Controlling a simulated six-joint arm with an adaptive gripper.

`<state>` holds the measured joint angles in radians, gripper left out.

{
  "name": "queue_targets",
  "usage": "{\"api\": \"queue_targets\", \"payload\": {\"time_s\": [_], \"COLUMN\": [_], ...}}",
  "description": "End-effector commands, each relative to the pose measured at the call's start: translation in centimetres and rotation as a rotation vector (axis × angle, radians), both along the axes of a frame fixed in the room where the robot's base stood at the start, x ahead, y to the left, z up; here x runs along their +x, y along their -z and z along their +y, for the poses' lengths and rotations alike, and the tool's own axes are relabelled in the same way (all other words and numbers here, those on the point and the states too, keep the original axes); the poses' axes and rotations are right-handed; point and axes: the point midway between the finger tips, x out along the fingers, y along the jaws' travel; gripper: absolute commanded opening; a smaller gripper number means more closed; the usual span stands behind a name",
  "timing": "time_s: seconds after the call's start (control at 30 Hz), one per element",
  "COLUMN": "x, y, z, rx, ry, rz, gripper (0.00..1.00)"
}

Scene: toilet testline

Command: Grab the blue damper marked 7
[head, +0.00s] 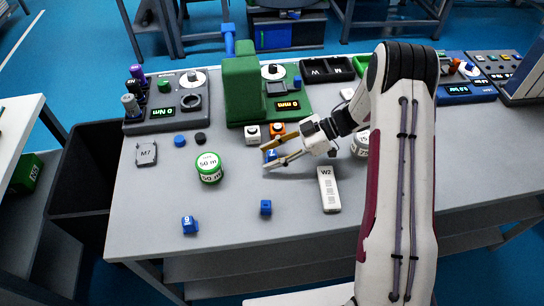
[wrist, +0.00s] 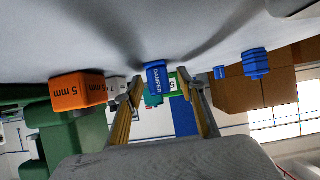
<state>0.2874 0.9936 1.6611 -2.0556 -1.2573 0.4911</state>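A blue damper (wrist: 155,78) with the word DAMPER on its face is in the middle of the wrist view. It also shows in the head view (head: 270,155), partly hidden by my gripper. My gripper (head: 264,159) is open, its two fingers spread to either side of this damper, with gaps on both sides in the wrist view (wrist: 161,86). I cannot read a number on it. Two other blue blocks stand nearer the front edge, one at the left (head: 190,225) and one in the middle (head: 266,207); their marks are too small to read.
An orange block (head: 277,129) and a white block (head: 253,134) stand just behind my gripper. A green-and-white 50 m weight (head: 209,167) is to the left, and a white W2 piece (head: 329,190) to the right. A green machine (head: 241,85) stands behind. The front middle is mostly clear.

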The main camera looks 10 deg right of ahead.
Motion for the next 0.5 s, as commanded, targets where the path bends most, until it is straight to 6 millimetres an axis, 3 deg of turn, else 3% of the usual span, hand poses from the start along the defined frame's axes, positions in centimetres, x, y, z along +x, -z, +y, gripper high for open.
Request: {"api": "queue_targets", "payload": {"time_s": [0.43,0.5], "x": [-0.01,-0.01], "y": [0.0,0.0], "z": [-0.01,-0.01], "rx": [0.0,0.0], "ry": [0.0,-0.001], "rz": [0.0,0.0], "gripper": [0.39,0.21]}}
